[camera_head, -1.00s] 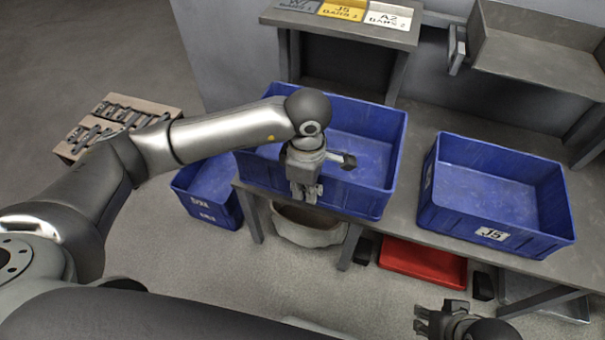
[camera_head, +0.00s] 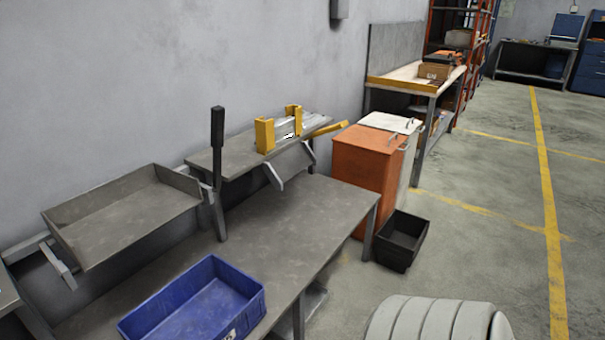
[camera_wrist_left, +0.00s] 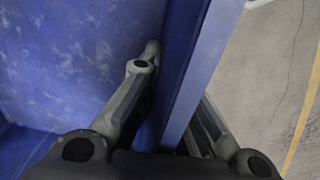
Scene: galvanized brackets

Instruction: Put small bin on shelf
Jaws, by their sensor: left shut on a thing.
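In the left wrist view my left gripper (camera_wrist_left: 178,85) has one finger on each side of a blue bin's wall (camera_wrist_left: 192,62), shut on it. The bin's blue inside shows at left and the grey floor at right. A raised grey shelf (camera_head: 235,160) stands at the back of the bench. A shallow grey tray-like rack (camera_head: 125,212) is at left. My right gripper is not in view.
The grey bench top (camera_head: 305,212) is clear right of the blue bin. A yellow and grey fixture (camera_head: 290,130) sits on the raised shelf. An upright dark post (camera_head: 217,170) stands beside it. An orange cabinet (camera_head: 362,170) and a black bin (camera_head: 401,240) are beyond the bench.

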